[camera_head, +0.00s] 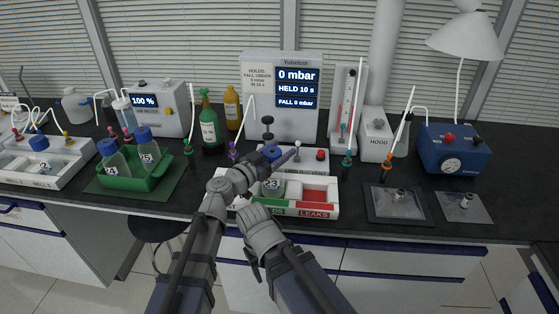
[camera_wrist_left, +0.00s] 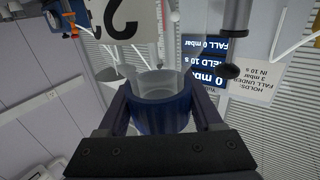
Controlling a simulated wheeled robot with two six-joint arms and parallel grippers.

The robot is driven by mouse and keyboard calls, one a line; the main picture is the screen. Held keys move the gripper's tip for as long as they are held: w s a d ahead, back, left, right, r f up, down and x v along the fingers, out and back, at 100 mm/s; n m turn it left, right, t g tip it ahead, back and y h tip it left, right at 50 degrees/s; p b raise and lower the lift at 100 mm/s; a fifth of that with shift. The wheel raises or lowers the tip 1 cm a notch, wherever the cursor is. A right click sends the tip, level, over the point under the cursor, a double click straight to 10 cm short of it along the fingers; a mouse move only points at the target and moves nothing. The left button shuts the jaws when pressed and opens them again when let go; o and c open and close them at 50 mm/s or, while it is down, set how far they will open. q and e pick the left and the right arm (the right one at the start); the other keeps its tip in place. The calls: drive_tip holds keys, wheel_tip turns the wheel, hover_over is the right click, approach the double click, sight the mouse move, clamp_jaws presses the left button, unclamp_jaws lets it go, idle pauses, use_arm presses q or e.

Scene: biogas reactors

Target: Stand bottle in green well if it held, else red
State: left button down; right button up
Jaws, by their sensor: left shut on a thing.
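My left gripper (camera_head: 275,158) is shut on the blue cap of a clear bottle (camera_head: 271,186) with a label that seems to read 23. The blue cap (camera_wrist_left: 160,108) fills the jaws in the left wrist view. The bottle is upright over the green well (camera_head: 270,203), left of the empty red well (camera_head: 316,195) marked LEAKS. I cannot tell whether its base touches the well floor. The tester display (camera_head: 297,75) reads 0 mbar, HELD 10 s, FALL 0 mbar. My right gripper (camera_head: 251,213) is near the tray's front; its jaws are unclear.
A sign (camera_head: 261,79) says a bottle holds if the fall is under 3 mbar in 10 s. A green rack (camera_head: 157,178) with two blue-capped bottles stands left. A green bottle (camera_head: 209,125) and a valve box (camera_head: 308,160) stand behind the tray. Grey pads (camera_head: 398,216) lie right.

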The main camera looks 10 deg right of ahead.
use_arm(q)
drive_tip(key=shift+f, duration=0.6)
use_arm(e)
drive_tip(key=shift+f, duration=0.65)
use_arm(q)
drive_tip(key=shift+f, duration=0.1)
drive_tip(key=shift+f+b, duration=0.15)
drive_tip(key=shift+b, duration=0.25)
drive_tip(key=shift+c, duration=0.2)
unclamp_jaws()
use_arm(e)
drive_tip(key=shift+f, duration=0.15)
use_arm(q)
drive_tip(key=shift+r+p, duration=0.3)
drive_tip(key=v, duration=1.2)
drive_tip(key=shift+s+f, duration=0.1)
drive_tip(key=shift+s, duration=0.05)
use_arm(e)
drive_tip(key=shift+a, duration=0.1)
